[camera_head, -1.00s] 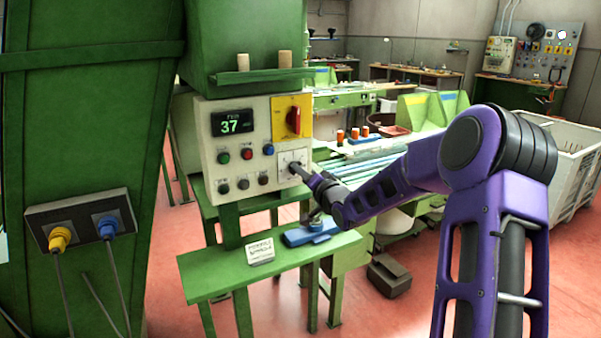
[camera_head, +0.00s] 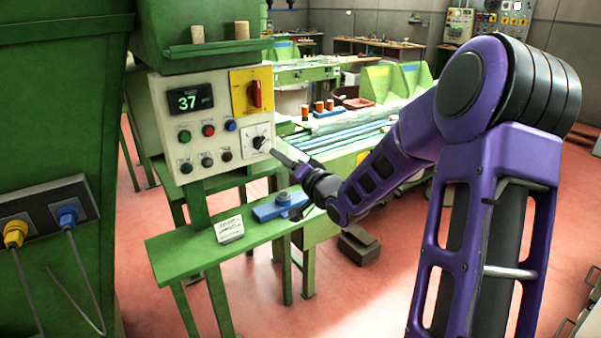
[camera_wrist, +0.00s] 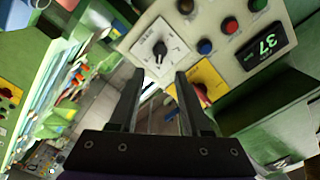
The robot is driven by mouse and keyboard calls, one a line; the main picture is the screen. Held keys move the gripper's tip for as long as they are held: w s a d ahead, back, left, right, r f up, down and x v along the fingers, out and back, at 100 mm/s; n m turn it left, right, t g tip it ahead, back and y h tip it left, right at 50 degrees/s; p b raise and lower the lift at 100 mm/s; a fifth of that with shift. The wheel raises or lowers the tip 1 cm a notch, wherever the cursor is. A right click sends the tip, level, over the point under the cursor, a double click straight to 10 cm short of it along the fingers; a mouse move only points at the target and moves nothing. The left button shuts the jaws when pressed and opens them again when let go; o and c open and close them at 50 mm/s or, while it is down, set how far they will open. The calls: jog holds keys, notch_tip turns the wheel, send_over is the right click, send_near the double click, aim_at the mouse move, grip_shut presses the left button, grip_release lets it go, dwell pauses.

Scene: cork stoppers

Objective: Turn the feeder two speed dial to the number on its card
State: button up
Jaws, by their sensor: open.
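The speed dial is a black knob (camera_head: 259,142) on a white plate at the lower right of the pale control panel (camera_head: 165,125). In the wrist view the knob (camera_wrist: 160,48) sits on its marked plate, above and between my fingertips. My gripper (camera_head: 284,158) is open, empty and apart from the knob, just to its lower right; its two fingers show in the wrist view (camera_wrist: 157,75). A small white card (camera_head: 230,229) stands on the green shelf; its writing is too small to read. The panel's display (camera_head: 190,98) shows 37 in green.
A yellow plate with a red switch (camera_head: 254,93) is above the dial. Several coloured buttons (camera_head: 208,130) lie left of it. A blue object (camera_head: 279,205) rests on the green shelf (camera_head: 190,250). Two corks (camera_head: 241,31) stand on the ledge above.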

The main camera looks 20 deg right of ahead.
jog(key=v, duration=0.7)
jog(key=shift+s, duration=0.3)
